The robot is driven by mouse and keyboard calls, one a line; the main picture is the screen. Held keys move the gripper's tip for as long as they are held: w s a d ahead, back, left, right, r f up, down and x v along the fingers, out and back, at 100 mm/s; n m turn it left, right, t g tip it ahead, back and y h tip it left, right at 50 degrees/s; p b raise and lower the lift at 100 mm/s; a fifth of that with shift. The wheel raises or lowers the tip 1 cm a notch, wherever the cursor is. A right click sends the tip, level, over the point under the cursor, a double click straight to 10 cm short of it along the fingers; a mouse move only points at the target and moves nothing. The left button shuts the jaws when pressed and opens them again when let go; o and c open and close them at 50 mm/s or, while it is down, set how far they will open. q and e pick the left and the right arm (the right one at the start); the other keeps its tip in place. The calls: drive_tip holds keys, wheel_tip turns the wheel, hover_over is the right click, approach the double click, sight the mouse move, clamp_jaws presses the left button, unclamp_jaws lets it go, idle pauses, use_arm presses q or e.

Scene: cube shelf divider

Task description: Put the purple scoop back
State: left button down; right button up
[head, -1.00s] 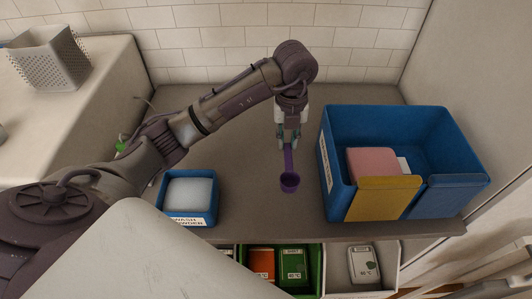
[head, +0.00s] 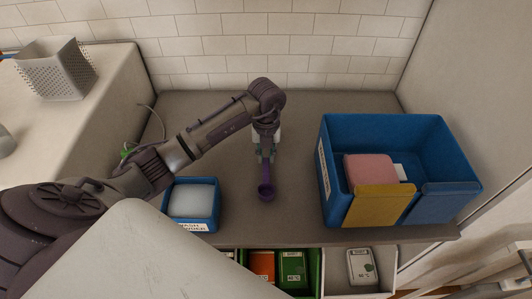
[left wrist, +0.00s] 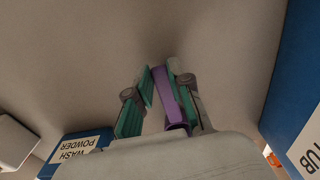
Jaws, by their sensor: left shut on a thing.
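The purple scoop (head: 267,191) hangs from my left gripper (head: 266,157), which is shut on its handle. The scoop's round cup points down toward the front, over the grey worktop between the two blue containers. In the left wrist view the purple handle (left wrist: 186,97) lies between the green-lined fingers of the gripper (left wrist: 173,75). The small blue tub (head: 213,207) labelled wash powder, filled with white powder (head: 191,199), stands to the left of the scoop. Its label (left wrist: 77,149) also shows in the left wrist view. My right gripper is not in view.
A large blue divided bin (head: 366,125) stands at the right, with a pink block (head: 370,168) and yellow front panel (head: 372,204). Below the worktop's front edge are boxes, including a green one (head: 292,268). A metal grater (head: 57,70) stands far left. The middle worktop is clear.

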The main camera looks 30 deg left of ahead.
use_arm(q)
drive_tip(key=shift+f, duration=0.1)
drive_tip(key=c, duration=1.1)
unclamp_jaws()
drive_tip(key=shift+o, duration=0.2)
drive_tip(key=shift+r, duration=0.25)
wheel_tip(320, 180, up, 12)
drive_tip(key=b, duration=0.2)
drive_tip(key=shift+w+f, duration=0.1)
